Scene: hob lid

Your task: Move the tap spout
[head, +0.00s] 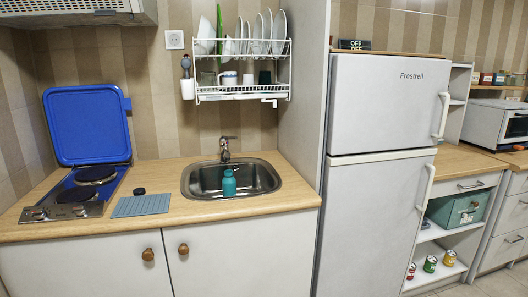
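The tap (224,148) is small and metallic, standing at the back edge of the steel sink (258,181). Its lever points to the right at the top. Its short spout appears to point forward over the basin, though it is too small to see clearly. A teal bottle (229,184) stands upright in the sink, in front of the tap. Neither of my grippers shows in the head view.
A hob (66,195) with its blue lid (87,127) raised is on the left. A blue-grey mat (141,205) and a small dark object (139,191) lie between hob and sink. A dish rack (241,93) hangs above the sink. A fridge (375,170) stands right.

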